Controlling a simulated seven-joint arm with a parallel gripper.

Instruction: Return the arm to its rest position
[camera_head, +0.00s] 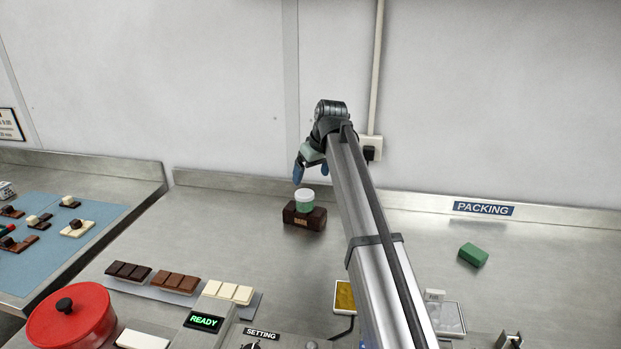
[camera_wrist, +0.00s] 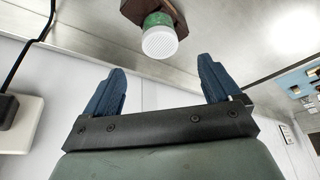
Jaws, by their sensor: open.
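My gripper (camera_head: 311,172) is at the end of my arm, above the back of the steel bench near the wall. In the wrist view its two blue fingers (camera_wrist: 160,88) stand wide apart with nothing between them. A small green jar with a white lid (camera_head: 304,198) stands on a dark brown box (camera_head: 313,218) below and slightly left of the gripper. The wrist view also shows the white-lidded jar (camera_wrist: 160,38) beyond the fingertips, apart from them. My arm hides part of the bench to the right of the gripper.
A red lidded pot (camera_head: 70,322), chocolate bars (camera_head: 175,281) and a READY display (camera_head: 204,321) are at the front left. A green block (camera_head: 473,255) lies at right near the PACKING label (camera_head: 483,208). A wall socket (camera_head: 371,148) is behind my arm.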

